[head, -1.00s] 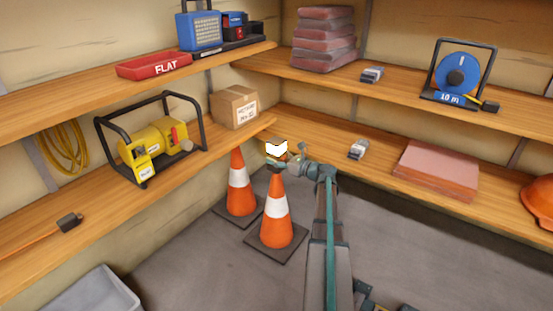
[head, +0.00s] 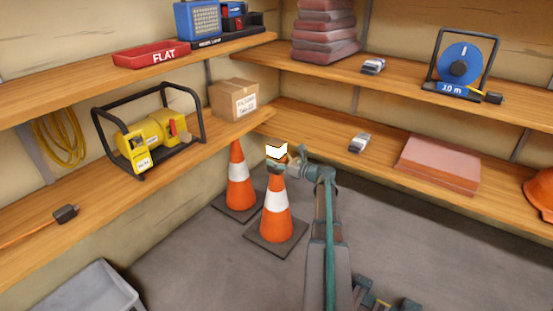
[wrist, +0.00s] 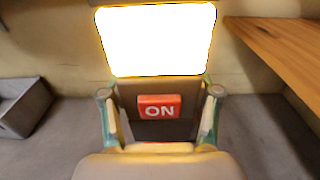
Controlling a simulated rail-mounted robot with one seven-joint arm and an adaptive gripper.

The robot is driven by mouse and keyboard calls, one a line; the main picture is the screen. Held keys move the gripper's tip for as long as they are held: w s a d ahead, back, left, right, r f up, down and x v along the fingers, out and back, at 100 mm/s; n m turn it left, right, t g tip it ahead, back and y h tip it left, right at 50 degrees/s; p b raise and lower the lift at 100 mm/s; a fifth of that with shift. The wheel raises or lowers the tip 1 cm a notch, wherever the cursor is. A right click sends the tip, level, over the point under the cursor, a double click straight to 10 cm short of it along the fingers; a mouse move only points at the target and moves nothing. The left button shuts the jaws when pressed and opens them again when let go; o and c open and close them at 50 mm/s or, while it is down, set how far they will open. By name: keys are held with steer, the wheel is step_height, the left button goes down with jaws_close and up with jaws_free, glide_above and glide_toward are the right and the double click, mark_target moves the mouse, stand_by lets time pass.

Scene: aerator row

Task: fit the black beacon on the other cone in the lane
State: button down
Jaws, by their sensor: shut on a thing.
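The black beacon, with a bright white lit lens (head: 277,151), is held at the top of the front orange-and-white cone (head: 277,225) in the head view. In the wrist view its black body (wrist: 158,89) carries a red ON label below the glowing lens (wrist: 155,40). My gripper (head: 281,163) is shut on the beacon's body, with a finger on each side in the wrist view (wrist: 160,125). The other cone (head: 239,190) stands behind and to the left, with a bare tip. I cannot tell whether the beacon touches the front cone's tip.
Wooden shelves line both walls. The lower left shelf (head: 60,235) holds a yellow machine (head: 153,137) and a cardboard box (head: 235,99) close to the cones. A grey bin (head: 95,292) stands at lower left. The floor (head: 190,255) in front of the cones is clear.

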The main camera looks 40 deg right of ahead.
steer(key=shift+f, duration=0.2)
stand_by(0.6)
steer(key=shift+c, duration=0.9)
jaws_free()
steer(key=shift+f, duration=0.1)
